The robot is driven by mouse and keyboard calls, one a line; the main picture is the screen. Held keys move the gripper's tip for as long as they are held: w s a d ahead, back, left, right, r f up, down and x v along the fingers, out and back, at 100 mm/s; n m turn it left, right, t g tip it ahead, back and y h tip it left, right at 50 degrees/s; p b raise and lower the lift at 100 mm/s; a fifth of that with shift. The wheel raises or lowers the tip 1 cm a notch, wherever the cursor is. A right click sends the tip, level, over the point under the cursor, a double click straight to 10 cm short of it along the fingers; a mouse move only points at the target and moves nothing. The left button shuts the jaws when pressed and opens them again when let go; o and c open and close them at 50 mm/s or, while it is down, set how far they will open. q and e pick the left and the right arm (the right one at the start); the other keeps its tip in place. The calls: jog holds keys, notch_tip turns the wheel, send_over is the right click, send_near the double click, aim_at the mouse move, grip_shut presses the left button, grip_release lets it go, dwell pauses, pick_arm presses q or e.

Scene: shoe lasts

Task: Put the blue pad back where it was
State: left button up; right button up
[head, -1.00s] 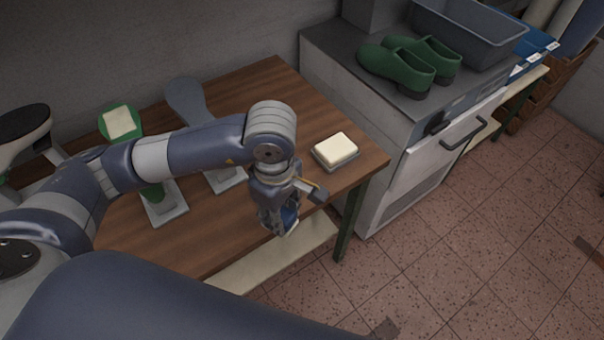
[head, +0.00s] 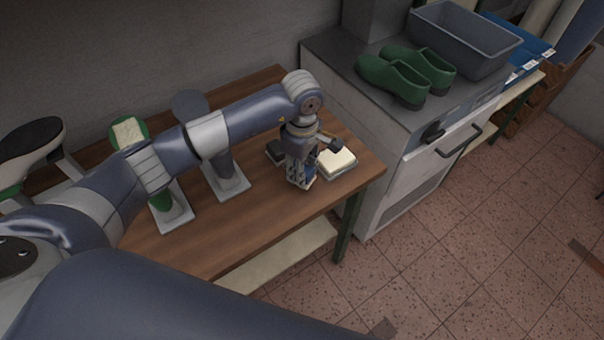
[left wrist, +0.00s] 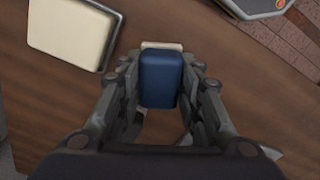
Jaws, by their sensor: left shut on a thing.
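The blue pad (left wrist: 160,78) is between the fingers of my left gripper (left wrist: 160,95) in the left wrist view. A pale edge shows at the pad's far end. In the head view my left gripper (head: 301,184) is over the right part of the wooden table, just left of a cream block in a shallow tray (head: 338,163). Only a little of the blue pad shows there between the fingers. The cream block (left wrist: 72,28) also shows at the upper left in the left wrist view. I cannot tell how high the pad is above the table. My right gripper is out of view.
A green stand with a cream top (head: 128,132) and a grey stand (head: 190,103) are on the table, partly behind my left arm. A black-topped shoe form (head: 30,148) is at far left. A grey cabinet with green clogs (head: 393,80) borders the table's right end.

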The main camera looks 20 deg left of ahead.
pick_arm(q)
notch_tip(320, 180, down, 2)
jog(key=shift+f+p, duration=0.25)
jog(key=shift+p, duration=0.45)
jog(key=shift+f, duration=0.6)
jog(key=o, duration=0.9)
jog(key=shift+o, duration=0.2)
